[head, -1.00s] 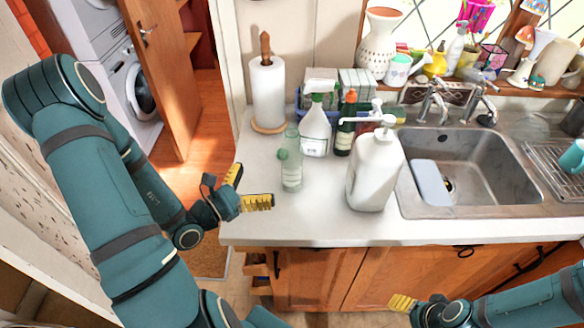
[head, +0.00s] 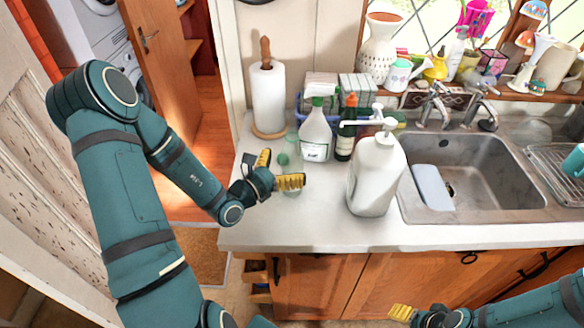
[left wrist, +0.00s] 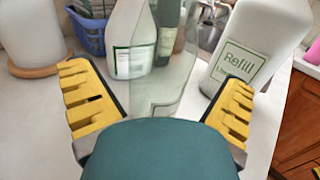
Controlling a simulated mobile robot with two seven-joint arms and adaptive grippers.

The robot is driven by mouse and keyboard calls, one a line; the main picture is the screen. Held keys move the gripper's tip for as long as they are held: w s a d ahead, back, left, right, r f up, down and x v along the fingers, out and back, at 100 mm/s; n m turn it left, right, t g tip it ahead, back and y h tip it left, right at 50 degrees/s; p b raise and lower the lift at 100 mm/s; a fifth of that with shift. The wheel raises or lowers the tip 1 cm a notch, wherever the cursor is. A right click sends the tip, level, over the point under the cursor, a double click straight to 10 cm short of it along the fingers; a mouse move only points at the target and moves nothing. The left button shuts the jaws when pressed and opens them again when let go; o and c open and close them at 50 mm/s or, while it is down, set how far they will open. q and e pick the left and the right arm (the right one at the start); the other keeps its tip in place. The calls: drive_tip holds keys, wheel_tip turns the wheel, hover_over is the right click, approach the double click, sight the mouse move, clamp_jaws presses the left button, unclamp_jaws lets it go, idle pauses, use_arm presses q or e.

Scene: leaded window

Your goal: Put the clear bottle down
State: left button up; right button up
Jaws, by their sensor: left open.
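The clear bottle (head: 293,152) stands upright on the white counter (head: 320,222), left of the white spray bottle (head: 315,138). My left gripper (head: 277,170) is open, with its yellow fingers at the bottle, and partly hides it in the head view. In the left wrist view the clear bottle (left wrist: 176,88) shows large between the two spread fingers, with visible space on both sides. Its lower part is hidden behind a teal shape in front.
A large white pump bottle (head: 376,172) stands right of the clear bottle. A paper towel roll (head: 267,98), a dark green bottle (head: 345,130) and a blue basket (left wrist: 88,30) stand behind. The sink (head: 470,165) is further right. The counter's front left is clear.

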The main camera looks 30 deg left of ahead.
use_arm(q)
drive_tip(key=shift+x, duration=1.2)
drive_tip(key=c, duration=1.4)
drive_tip(key=shift+o, duration=0.2)
drive_tip(key=shift+r, duration=0.1)
